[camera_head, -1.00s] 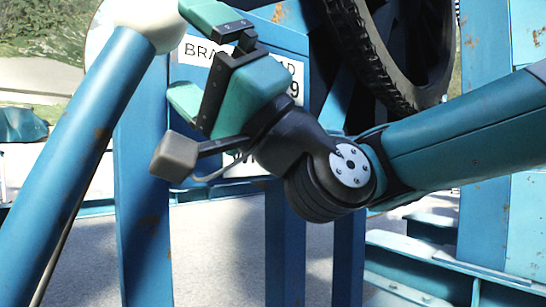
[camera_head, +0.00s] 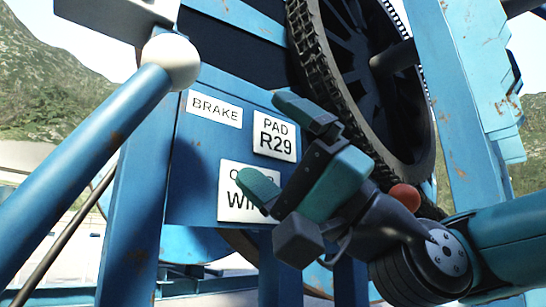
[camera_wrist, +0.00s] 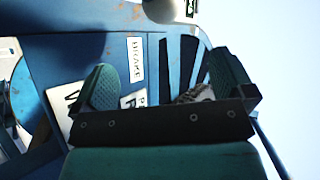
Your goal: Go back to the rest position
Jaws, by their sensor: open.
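My gripper (camera_head: 282,146) is in the head view, in front of the blue panel at centre right. Its two green fingers are spread wide with nothing between them. In the wrist view the two fingers of my gripper (camera_wrist: 165,85) also stand apart and empty. Behind it, the blue panel (camera_head: 190,160) carries a BRAKE label (camera_head: 215,108), a PAD R29 label (camera_head: 275,136) and a lower white label (camera_head: 233,205). My gripper hides part of the lower label.
A blue lever with a white ball knob (camera_head: 171,62) slants across the left. A large toothed reel wheel (camera_head: 310,60) stands behind at upper right. A blue post (camera_head: 450,110) rises at the right. A red knob (camera_head: 404,197) shows beside my wrist.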

